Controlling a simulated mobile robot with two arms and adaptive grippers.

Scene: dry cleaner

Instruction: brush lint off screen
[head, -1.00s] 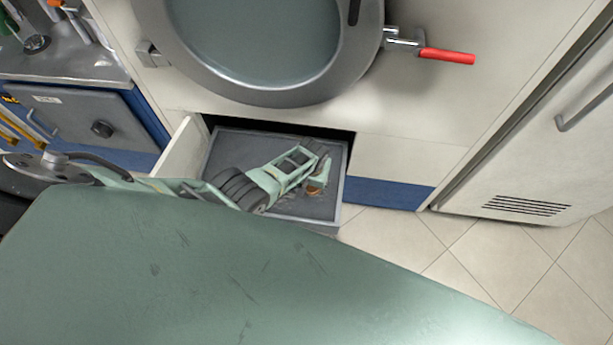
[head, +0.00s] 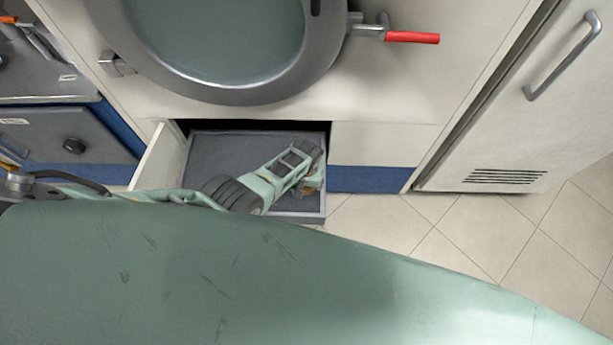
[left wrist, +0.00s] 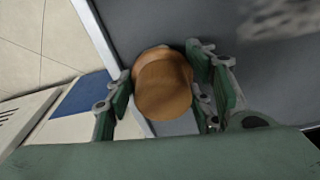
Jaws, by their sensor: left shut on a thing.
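My left gripper (head: 313,182) is shut on a brush with a rounded wooden body (left wrist: 163,84). It holds the brush over the right part of the open tray-like drawer, whose dark grey floor is the screen (head: 215,152). The brush shows only as a small brown patch in the head view (head: 309,191); its bristles are hidden. A pale fuzzy patch of lint (left wrist: 283,20) lies on the screen in the left wrist view. I cannot tell if the brush touches the screen. My right gripper is not in view.
A round machine door (head: 225,95) with a red-handled latch (head: 411,38) is above the drawer. The drawer's right rim (head: 324,178) is close to my gripper. A white cabinet (head: 520,110) stands at the right. The tiled floor (head: 440,240) there is clear.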

